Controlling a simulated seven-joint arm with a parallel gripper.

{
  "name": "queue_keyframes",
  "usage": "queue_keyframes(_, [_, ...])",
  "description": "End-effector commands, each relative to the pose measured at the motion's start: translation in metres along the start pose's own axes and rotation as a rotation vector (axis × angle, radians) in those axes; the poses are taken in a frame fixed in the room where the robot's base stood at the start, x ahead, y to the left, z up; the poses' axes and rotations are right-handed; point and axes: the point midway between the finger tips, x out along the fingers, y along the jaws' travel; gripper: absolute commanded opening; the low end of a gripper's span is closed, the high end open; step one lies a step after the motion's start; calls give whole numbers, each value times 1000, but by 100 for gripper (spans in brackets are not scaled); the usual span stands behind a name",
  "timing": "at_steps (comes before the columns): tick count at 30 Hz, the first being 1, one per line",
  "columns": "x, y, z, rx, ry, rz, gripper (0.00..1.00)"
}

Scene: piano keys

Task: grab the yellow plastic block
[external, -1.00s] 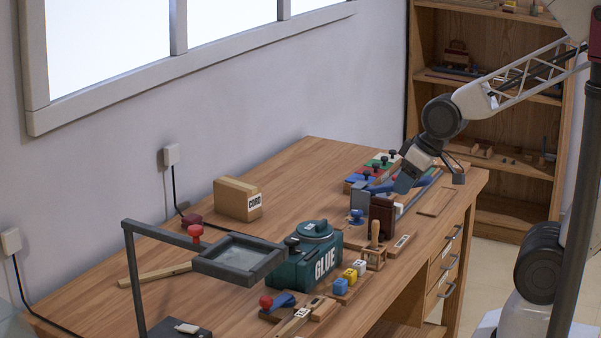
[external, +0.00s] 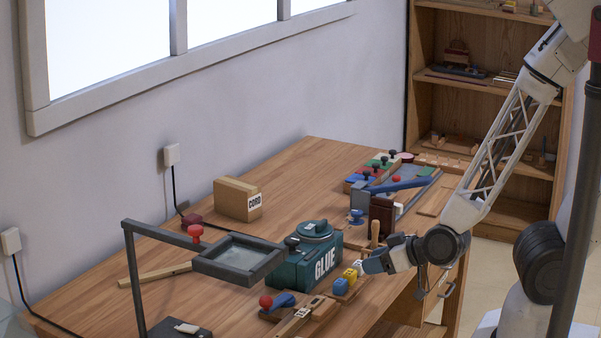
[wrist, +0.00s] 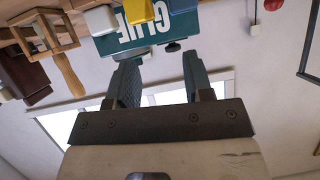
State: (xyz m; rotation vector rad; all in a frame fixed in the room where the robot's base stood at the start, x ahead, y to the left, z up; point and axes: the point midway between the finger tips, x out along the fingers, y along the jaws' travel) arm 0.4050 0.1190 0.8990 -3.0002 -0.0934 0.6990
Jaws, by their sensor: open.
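The yellow plastic block (external: 350,274) sits in a short row on a small wooden strip in front of the teal glue container (external: 315,255), with a blue block (external: 340,286) beside it. In the wrist view the yellow block (wrist: 139,10) is cut off by the top edge, between a white block (wrist: 99,20) and the blue block (wrist: 182,5). My gripper (external: 367,265) is close to the right of the row at the table's front edge, hiding most of the white block. In the wrist view its two fingers (wrist: 158,70) are apart with nothing between them.
A wooden-handled tool in a wooden stand (wrist: 50,38) and a brown block (external: 382,215) stand close behind my gripper. A magnifier frame (external: 238,258) stands left of the glue container. The table middle behind the container is clear.

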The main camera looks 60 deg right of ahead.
Motion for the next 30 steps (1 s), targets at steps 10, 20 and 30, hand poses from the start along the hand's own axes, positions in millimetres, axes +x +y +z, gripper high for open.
queue_keyframes(10, [-6,8,35,-46,144,62,47])
queue_keyframes(20, [-7,10,36,-50,158,69,47])
queue_keyframes(30, [2,10,34,-49,158,71,47])
